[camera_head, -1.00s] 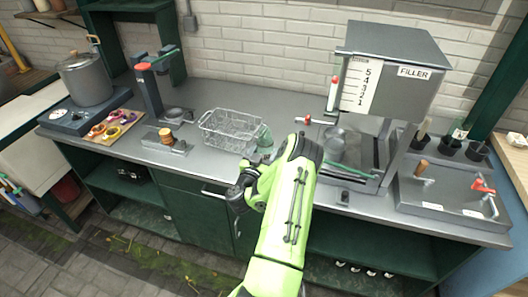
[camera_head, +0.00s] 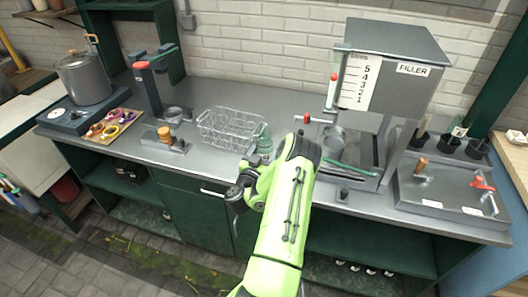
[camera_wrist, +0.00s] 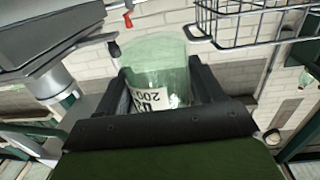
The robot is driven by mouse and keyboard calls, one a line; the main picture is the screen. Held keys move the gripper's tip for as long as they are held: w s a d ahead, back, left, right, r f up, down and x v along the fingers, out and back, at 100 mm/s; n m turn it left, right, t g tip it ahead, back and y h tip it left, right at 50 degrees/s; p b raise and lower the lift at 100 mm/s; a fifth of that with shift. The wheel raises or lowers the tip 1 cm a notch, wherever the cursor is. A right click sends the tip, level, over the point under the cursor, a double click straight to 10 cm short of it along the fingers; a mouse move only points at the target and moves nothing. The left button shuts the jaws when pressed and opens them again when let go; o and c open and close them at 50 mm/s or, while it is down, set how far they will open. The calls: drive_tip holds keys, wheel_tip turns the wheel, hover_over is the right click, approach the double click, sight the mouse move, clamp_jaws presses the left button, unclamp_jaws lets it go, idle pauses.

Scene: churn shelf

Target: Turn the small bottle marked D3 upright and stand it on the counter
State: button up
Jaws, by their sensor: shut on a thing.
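My gripper (camera_head: 262,157) is in front of the wire basket, low over the front part of the counter (camera_head: 215,171), and my arm partly hides it. It is shut on a small greenish, see-through bottle (camera_head: 265,136). In the wrist view the bottle (camera_wrist: 177,72) sits between the two fingers of my gripper (camera_wrist: 160,82). Its white label shows part of a mark that looks like D3, with 200 below it. The lower part of the bottle in that view is hidden by the gripper. I cannot tell whether the bottle is upright or touches the counter.
The wire basket (camera_head: 229,119) stands close behind and left of the bottle. The filler (camera_head: 392,67) stands to the right, with a pot-like vessel (camera_head: 334,139) under it. A stand with a red top (camera_head: 141,66) is on the left. Bare counter lies in front of the basket.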

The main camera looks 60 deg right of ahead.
drive_tip(key=shift+f, duration=0.15)
drive_tip(key=shift+f, duration=0.7)
drive_tip(key=shift+f+b, duration=0.1)
drive_tip(key=shift+b, duration=0.2)
drive_tip(key=shift+f, duration=0.5)
drive_tip(key=shift+f, duration=0.25)
drive_tip(key=shift+f+p, duration=0.2)
drive_tip(key=shift+p, duration=0.1)
drive_tip(key=o, duration=1.2)
drive_tip(key=shift+c, duration=0.2)
